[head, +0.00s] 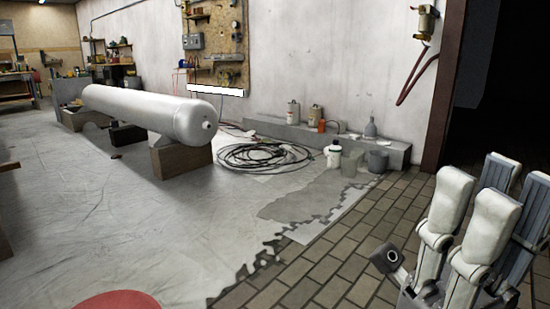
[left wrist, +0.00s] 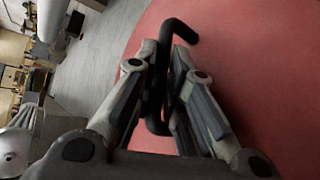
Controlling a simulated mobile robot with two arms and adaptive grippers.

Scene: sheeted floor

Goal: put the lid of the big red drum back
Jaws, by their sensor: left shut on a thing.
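In the left wrist view a broad red surface (left wrist: 250,60), which looks like the drum lid, fills the right side. A bent black bar handle (left wrist: 180,30) stands on it. My left gripper (left wrist: 168,62) is shut on this handle, with a finger on each side. The head view shows only the top edge of a red round thing (head: 118,301) at the bottom. I cannot tell there whether it is the lid or the drum, or whether the lid rests on anything. My left gripper is outside the head view. My right gripper (head: 490,195) points up at the lower right; its opening is unclear.
A long grey cylinder (head: 150,110) lies on blocks at the left. Bottles and cans stand along a low grey ledge (head: 270,131) by the wall. The sheeted floor in the middle is clear.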

